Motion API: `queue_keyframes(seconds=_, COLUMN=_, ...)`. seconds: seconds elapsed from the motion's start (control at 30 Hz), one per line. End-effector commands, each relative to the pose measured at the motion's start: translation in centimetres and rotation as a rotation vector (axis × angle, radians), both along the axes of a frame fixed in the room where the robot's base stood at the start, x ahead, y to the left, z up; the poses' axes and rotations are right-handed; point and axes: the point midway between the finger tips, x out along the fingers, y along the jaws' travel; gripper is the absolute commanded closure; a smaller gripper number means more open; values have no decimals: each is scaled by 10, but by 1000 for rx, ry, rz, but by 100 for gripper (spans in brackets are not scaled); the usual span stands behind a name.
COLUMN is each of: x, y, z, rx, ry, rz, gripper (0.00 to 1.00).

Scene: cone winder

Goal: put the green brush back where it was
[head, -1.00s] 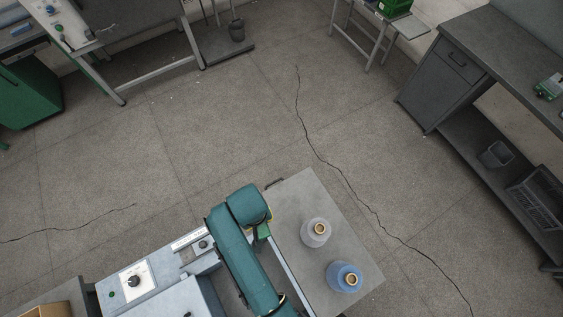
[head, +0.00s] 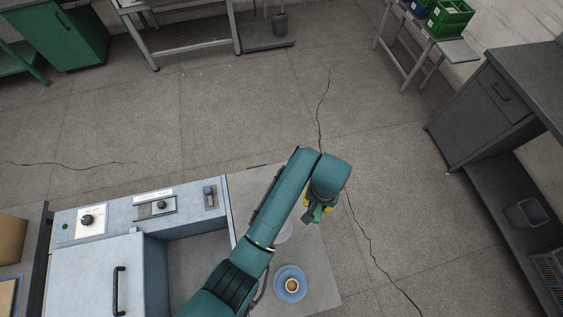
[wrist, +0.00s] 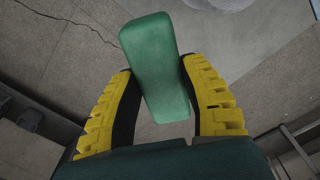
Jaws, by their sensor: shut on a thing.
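The green brush (wrist: 157,62) is a plain green block between the two yellow-padded fingers of my gripper (wrist: 160,72) in the wrist view. The fingers are shut on it, and its far end sticks out past them. In the head view my gripper (head: 312,211) hangs at the end of the teal arm, near the right edge of the grey tabletop (head: 322,272). A small green part of the brush (head: 318,214) shows there. I cannot tell its height above the surface.
A pale cone (head: 284,232) is partly hidden behind my arm. A machine with a knobbed panel (head: 107,222) stands at left. Green and blue crates (head: 447,17) sit on a rack at the back. Floor beyond is clear.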

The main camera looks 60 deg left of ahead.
Motion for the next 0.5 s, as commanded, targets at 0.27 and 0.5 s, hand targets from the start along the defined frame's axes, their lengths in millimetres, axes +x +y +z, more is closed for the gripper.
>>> queue_keyframes(seconds=0.27, x=-36, y=159, z=-87, rx=1, ry=-3, rz=649, gripper=89)
queue_keyframes(seconds=0.5, x=-70, y=221, z=-100, rx=-1, ry=-2, rz=935, gripper=89)
